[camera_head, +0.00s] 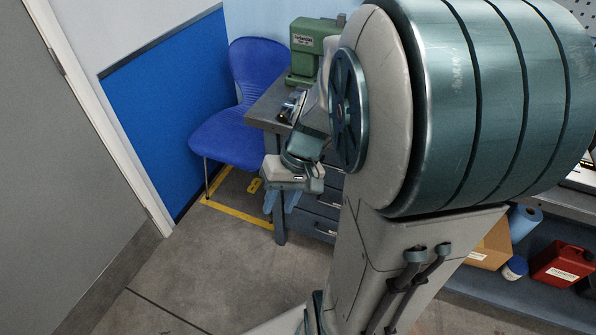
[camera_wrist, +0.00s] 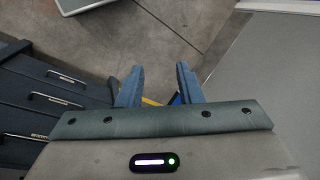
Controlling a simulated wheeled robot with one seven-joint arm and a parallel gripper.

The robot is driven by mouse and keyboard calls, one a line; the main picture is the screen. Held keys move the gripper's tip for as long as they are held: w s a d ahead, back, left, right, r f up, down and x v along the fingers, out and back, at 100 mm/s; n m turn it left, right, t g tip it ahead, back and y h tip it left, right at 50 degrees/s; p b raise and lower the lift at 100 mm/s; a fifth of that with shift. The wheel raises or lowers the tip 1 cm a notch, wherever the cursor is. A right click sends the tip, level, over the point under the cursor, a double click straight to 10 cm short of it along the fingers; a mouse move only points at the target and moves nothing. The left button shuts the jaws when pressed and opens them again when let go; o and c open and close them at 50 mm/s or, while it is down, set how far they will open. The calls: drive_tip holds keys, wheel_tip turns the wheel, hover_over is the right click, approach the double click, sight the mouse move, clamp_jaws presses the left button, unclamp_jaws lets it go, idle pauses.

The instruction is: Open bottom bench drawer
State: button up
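The drawer unit under the bench shows in part behind my arm in the head view. Its bottom drawer (camera_head: 318,227) is low, near the floor, and has a metal bar handle. In the wrist view several dark blue-grey drawer fronts with bar handles are at the left; the one nearest the floor seems to be the bottom drawer (camera_wrist: 85,82). The drawers look shut. My gripper (camera_head: 281,205) hangs left of the drawers, beside the bench leg. In the wrist view my gripper (camera_wrist: 158,80) has its two blue fingers apart with nothing between them, clear of the handles.
A blue chair (camera_head: 235,110) stands left of the bench (camera_head: 262,108). A green machine (camera_head: 310,48) is on the bench top. A grey door (camera_head: 60,180) is at far left. Boxes and a red can (camera_head: 560,264) sit on a lower shelf at right. The floor in front is clear.

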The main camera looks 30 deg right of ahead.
drive_tip(key=w+d+f+m+t+y+b, duration=0.2)
drive_tip(key=d+f+b, duration=0.25)
drive_tip(key=f, duration=0.55)
drive_tip(key=w+d+f+m+t+y+b, duration=0.25)
drive_tip(key=f+b, duration=0.25)
drive_tip(key=f, duration=0.4)
drive_tip(key=w+d+f+m+t+y+b, duration=0.25)
drive_tip(key=d+f+b, duration=0.25)
drive_tip(key=f, duration=0.5)
drive_tip(key=s+d+f+m+t+h+b, duration=0.2)
drive_tip(key=d+f+m+t+h+b, duration=0.15)
drive_tip(key=d+f, duration=0.45)
drive_tip(key=s+d+f+m+t+h+b, duration=0.1)
drive_tip(key=d+f+m+t+h+b, duration=0.3)
drive_tip(key=f, duration=0.8)
drive_tip(key=s+d+f+m+t+h+b, duration=0.2)
drive_tip(key=d+f+m+h+b, duration=0.25)
drive_tip(key=f, duration=0.55)
drive_tip(key=shift+h, duration=0.3)
drive_tip(key=w+b, duration=0.1)
drive_tip(key=w, duration=0.3)
drive_tip(key=w+f+b, duration=0.1)
drive_tip(key=w+b, duration=0.1)
drive_tip(key=w, duration=0.3)
drive_tip(key=w+d+f+b, duration=0.1)
drive_tip(key=w, duration=0.3)
drive_tip(key=shift+w+f+b, duration=0.1)
drive_tip(key=shift+w+b, duration=0.1)
drive_tip(key=shift+b, duration=0.1)
